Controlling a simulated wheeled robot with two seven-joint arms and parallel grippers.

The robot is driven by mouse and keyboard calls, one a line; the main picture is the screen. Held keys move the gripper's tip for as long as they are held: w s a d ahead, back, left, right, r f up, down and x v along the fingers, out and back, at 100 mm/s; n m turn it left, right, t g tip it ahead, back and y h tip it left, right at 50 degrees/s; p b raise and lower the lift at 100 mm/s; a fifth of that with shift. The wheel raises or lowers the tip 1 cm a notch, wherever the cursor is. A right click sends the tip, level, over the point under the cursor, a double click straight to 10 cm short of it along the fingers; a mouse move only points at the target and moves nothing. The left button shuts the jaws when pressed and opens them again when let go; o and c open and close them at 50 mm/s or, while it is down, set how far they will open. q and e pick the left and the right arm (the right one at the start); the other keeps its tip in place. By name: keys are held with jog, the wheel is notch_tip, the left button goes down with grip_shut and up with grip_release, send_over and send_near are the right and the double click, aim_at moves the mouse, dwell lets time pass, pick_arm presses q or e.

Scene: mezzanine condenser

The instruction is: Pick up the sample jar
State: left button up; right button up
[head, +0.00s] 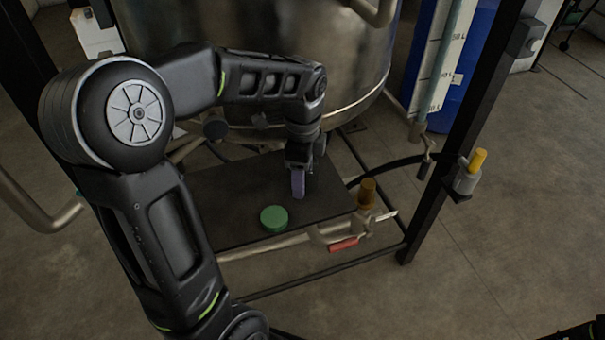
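A round green-topped object (273,218), which looks like the sample jar seen from above, sits on the dark shelf plate (225,200) under the steel vessel. My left arm comes in from the left, and its gripper (298,184) points down over the plate, to the right of and slightly behind the green-topped object, apart from it. A purple part shows at the gripper's tip; I cannot tell whether it is a finger or something held. The gap between the fingers is hidden.
The large steel vessel (270,35) hangs close above the plate. An amber-capped fitting (367,193) and a red-handled valve (343,244) are at the plate's right front. A black frame post (455,135) stands to the right; open floor lies beyond.

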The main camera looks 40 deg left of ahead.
pick_arm(q)
notch_tip(320, 180, up, 10)
jog(key=shift+f, duration=0.15)
jog(key=shift+f, duration=0.1)
dwell(0.9)
